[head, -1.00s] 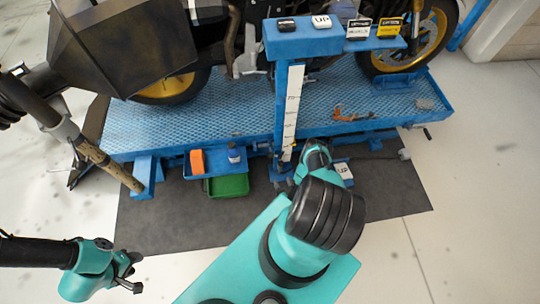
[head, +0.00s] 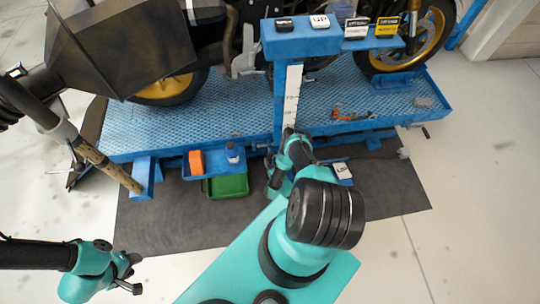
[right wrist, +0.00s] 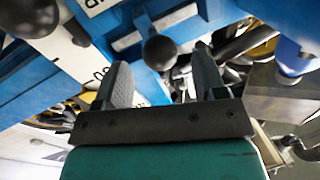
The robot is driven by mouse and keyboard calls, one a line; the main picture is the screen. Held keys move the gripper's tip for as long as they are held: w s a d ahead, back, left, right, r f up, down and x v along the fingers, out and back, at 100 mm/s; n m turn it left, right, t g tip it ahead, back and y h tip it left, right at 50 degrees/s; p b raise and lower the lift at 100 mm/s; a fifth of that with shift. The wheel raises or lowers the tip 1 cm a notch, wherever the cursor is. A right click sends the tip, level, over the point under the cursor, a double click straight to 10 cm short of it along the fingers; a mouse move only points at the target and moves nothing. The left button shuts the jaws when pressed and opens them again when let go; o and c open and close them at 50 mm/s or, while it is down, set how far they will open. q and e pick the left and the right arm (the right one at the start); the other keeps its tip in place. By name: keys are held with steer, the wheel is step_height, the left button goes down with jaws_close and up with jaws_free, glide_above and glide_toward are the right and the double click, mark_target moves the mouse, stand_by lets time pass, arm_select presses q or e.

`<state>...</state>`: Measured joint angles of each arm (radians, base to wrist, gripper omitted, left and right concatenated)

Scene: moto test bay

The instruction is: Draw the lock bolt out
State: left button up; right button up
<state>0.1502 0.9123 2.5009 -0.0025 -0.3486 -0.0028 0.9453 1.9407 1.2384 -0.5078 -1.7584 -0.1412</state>
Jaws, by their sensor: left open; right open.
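A dark ball knob (right wrist: 160,52), which looks like the lock bolt's handle, shows in the right wrist view below a slotted plate on the blue post. It lies between and beyond my right gripper's fingertips (right wrist: 162,72). The fingers are spread and seem not to touch it. In the head view my right gripper (head: 289,134) is at the front of the blue lift post with its white scale (head: 292,95); the knob is not discernible there. My left gripper (head: 134,272) is open and empty at lower left, over the floor, far from the post.
A second dark ball (right wrist: 30,15) shows at the wrist view's upper left. A blue lift platform (head: 200,130) carries a motorcycle. An orange block (head: 196,162) and a bottle stand on a low blue shelf above a green bin (head: 228,185).

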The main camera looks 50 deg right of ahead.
mark_target(270, 155)
steer(key=shift+x, duration=1.8)
steer(key=shift+c, duration=0.4)
jaws_close()
